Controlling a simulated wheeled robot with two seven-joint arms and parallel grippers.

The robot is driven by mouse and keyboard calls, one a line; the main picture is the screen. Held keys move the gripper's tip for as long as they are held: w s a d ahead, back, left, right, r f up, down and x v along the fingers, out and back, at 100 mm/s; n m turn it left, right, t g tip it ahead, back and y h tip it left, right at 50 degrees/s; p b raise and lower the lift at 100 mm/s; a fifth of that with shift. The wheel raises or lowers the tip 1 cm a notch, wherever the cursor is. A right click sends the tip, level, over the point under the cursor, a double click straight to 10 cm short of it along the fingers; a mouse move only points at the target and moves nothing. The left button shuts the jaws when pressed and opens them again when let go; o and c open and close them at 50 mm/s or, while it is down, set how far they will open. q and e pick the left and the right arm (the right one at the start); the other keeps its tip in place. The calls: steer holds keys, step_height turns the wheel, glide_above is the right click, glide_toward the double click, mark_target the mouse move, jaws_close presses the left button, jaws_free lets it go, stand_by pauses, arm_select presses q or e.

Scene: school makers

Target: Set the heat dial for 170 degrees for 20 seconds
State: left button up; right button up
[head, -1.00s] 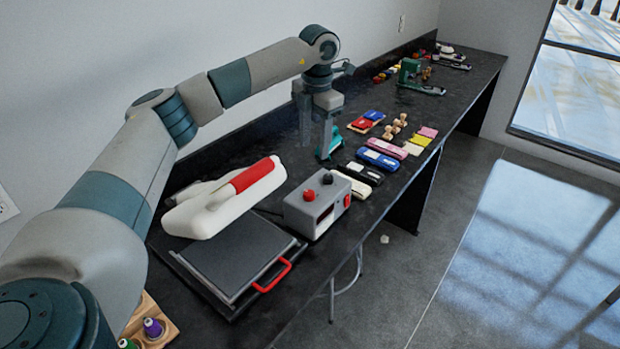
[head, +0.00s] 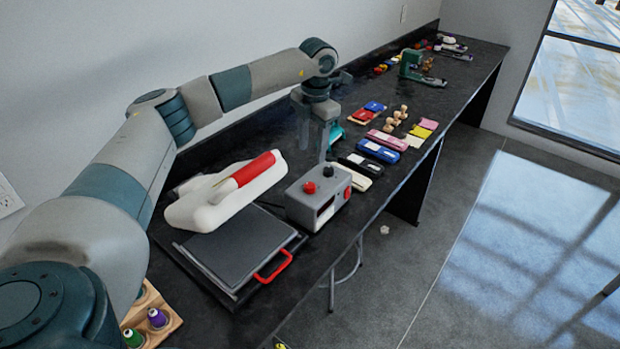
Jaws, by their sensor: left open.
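The heat press has a grey control box (head: 300,206) with a red dial (head: 310,187) and a black dial (head: 328,170) on top. The white press arm with a red handle (head: 254,170) lies left of the box, behind the dark platen (head: 238,243). My left gripper (head: 324,158) points down, open, close above and behind the control box near the black dial. I cannot tell whether it touches the dial. My right gripper is not in view.
Several pads and stampers, such as the blue one (head: 378,151), lie beyond the box. A green tool (head: 410,66) stands farther back. A wooden rack with thread spools (head: 157,318) is at the lower left. The floor at right is clear.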

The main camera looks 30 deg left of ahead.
mark_target(310, 185)
arm_select(q)
steer(key=f+p, duration=0.1)
steer(key=f, duration=0.2)
steer(key=f+p, duration=0.1)
steer(key=f, duration=0.3)
steer(key=f+p, duration=0.1)
steer(key=f, duration=0.3)
steer(key=shift+w+a+f+p, duration=0.15)
steer(key=shift+a+p, duration=0.2)
steer(key=shift+a, duration=0.05)
steer(key=shift+f, duration=0.7)
steer(key=c, duration=1.1)
